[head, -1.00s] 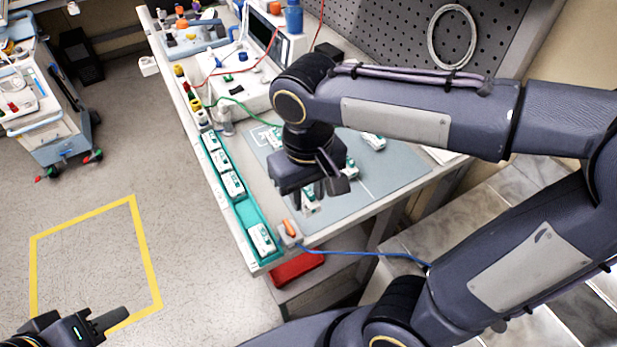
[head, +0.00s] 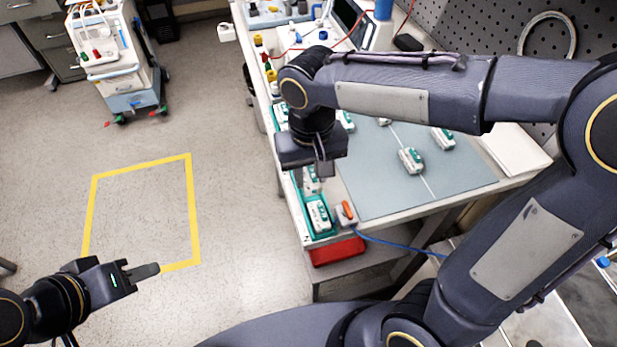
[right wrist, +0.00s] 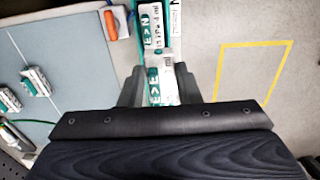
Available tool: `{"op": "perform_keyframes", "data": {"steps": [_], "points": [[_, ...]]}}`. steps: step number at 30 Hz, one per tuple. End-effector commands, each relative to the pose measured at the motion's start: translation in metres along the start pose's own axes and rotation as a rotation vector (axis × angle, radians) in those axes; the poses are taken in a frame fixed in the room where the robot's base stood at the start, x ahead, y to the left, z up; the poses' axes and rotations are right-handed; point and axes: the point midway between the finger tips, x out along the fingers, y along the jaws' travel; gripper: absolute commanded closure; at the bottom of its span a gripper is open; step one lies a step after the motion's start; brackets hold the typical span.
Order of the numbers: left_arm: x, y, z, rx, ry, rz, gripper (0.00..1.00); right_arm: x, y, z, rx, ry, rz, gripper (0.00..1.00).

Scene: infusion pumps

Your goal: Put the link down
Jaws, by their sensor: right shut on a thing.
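The link (right wrist: 155,88) is a small white and green labelled unit. My right gripper (right wrist: 160,78) is shut on it, with a dark finger on each side. In the head view, my right gripper (head: 322,170) points down over the teal tray (head: 303,214) along the bench's left edge; the hand hides part of the tray. Another white and green unit (head: 319,215) sits in the near end of the tray. I cannot tell whether the held link touches the tray. My left gripper (head: 140,272) is low at left, away from the bench, its opening unclear.
A grey mat (head: 375,185) covers the bench right of the tray, with several similar units, one at its middle (head: 411,160). A grey block with an orange top (head: 345,213) and blue cable stands beside the tray's near end. A red bin (head: 337,251) is below.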

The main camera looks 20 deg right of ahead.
Motion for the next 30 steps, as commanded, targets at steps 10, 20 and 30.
{"op": "perform_keyframes", "data": {"steps": [10,20,30], "points": [[-0.002,0.001,-0.001,0.000,0.000,0.000,0.64,0.044,0.008,-0.033,0.000,-0.002,0.000,0.93],[-0.002,0.001,-0.001,0.000,0.000,0.000,0.64,0.083,0.010,-0.041,-0.001,-0.004,0.001,0.93],[0.000,0.000,0.000,0.000,0.000,0.000,0.64,0.086,0.010,-0.041,-0.001,-0.001,0.000,0.93]]}}
